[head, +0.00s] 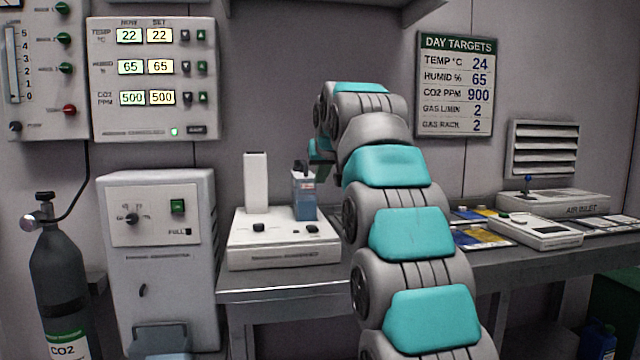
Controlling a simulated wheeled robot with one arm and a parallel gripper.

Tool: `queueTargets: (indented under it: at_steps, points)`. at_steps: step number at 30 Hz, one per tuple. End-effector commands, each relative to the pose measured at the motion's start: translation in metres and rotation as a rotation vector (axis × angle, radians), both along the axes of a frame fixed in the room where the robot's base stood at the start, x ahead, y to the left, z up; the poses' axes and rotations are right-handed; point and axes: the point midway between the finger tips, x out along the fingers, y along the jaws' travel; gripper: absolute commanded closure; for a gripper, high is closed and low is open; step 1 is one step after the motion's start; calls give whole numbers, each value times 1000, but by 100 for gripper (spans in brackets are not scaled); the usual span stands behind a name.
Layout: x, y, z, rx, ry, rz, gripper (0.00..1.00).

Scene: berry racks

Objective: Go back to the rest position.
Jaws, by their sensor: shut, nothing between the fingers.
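My arm reaches up from the lower right of the head view and bends over toward the wall above the bench. My gripper (318,158) is at its far end, mostly hidden behind my own wrist. It is shut with nothing in it. It is just right of and above a small bottle of blue liquid (304,208) on a white bench device (270,250). I cannot tell how far the gripper is from the bottle.
A white column (256,182) rises from the bench device. A grey cabinet (158,270) and a CO2 cylinder (62,275) stand left. Right of my arm, the bench holds a white meter (530,232) and an air inlet box (560,203). A control panel (155,80) and target board (456,85) hang behind.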

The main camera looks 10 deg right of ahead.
Motion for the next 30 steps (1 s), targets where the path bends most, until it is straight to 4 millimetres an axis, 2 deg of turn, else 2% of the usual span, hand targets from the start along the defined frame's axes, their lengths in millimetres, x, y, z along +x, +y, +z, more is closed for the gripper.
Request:
queueTargets:
  at_steps: [10,14,17,23,30]
  points:
    - [-1,0,-1,0,5,0,100]
    - [-13,1,-11,1,41,1,100]
    - [-31,2,-32,1,105,3,100]
    - [-84,4,-85,1,258,7,100]
    - [-164,5,-154,0,442,9,100]
